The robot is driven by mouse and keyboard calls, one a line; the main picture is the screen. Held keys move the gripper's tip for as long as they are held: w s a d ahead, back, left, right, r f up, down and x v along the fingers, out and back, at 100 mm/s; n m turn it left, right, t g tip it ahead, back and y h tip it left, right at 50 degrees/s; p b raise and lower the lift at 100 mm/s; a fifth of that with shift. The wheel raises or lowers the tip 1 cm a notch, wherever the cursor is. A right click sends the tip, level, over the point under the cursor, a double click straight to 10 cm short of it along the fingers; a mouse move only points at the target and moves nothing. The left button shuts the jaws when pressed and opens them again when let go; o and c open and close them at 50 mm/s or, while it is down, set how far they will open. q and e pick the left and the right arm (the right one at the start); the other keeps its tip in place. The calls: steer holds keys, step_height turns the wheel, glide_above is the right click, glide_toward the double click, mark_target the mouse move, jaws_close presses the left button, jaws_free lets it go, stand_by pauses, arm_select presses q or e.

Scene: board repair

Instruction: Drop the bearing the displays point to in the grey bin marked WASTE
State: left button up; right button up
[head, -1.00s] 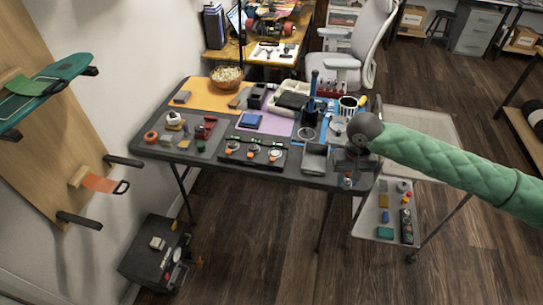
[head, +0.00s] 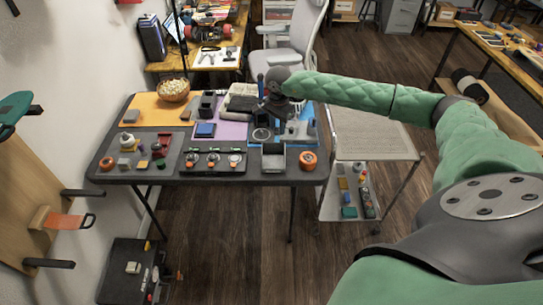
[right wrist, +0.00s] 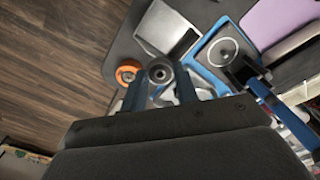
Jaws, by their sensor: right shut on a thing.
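My right gripper (head: 277,108) is over the back right of the table in the head view, mostly hidden below its dark wrist. In the right wrist view its two fingers (right wrist: 160,88) are shut on a dark grey ring-shaped bearing (right wrist: 160,72). A grey open bin (head: 274,158) stands at the table's front edge; it also shows in the right wrist view (right wrist: 166,32), beyond the bearing. Its marking is not readable. A black panel (head: 212,172) with several round dials and green bars lies left of the bin; their readings are too small to tell. My left gripper is not in view.
An orange-rimmed round part (head: 308,160) sits right of the bin at the table's corner; it also shows in the right wrist view (right wrist: 127,73). A blue-edged tray (right wrist: 207,45) is near the bin. A trolley (head: 375,146) stands right of the table.

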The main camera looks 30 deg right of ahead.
steer(key=shift+d+f, duration=0.15)
steer(key=shift+f, duration=2.15)
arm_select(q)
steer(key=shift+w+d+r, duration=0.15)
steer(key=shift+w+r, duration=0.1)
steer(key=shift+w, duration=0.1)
arm_select(e)
steer(key=shift+f, duration=0.7)
steer(key=o, duration=0.8)
arm_select(q)
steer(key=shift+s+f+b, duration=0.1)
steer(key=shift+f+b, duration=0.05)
steer(key=shift+b, duration=0.2)
arm_select(e)
steer(key=shift+r, duration=0.15)
step_height(320, 180, up, 6)
steer(key=b, duration=0.2)
steer(key=shift+f+b, duration=0.2)
steer(key=shift+b, duration=0.15)
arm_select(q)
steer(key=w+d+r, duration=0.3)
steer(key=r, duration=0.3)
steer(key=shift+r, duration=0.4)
arm_select(e)
steer(key=shift+r, duration=1)
